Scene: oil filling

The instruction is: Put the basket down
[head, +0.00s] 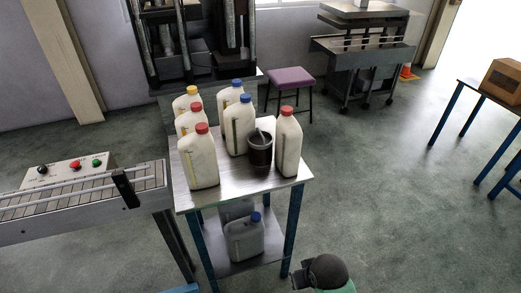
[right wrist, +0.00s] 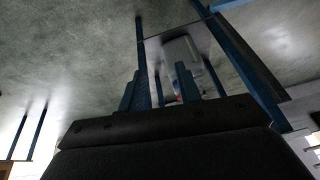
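No basket can be made out in either view. A small piece of a blue thing (head: 180,289) shows at the bottom edge of the head view; I cannot tell what it is. My right arm shows at the bottom of the head view, right of the metal table (head: 230,185). In the right wrist view my right gripper (right wrist: 160,84) has its two fingers apart with nothing between them. A pale jug (head: 244,238) on the table's lower shelf shows beyond the fingers. My left gripper is not in view.
Several white jugs with red, blue and yellow caps (head: 201,160) and a dark cup (head: 259,155) stand on the tabletop. A conveyor (head: 80,197) adjoins at left. A purple stool (head: 291,77) stands behind. A cardboard box (head: 503,82) sits at right. Floor between is clear.

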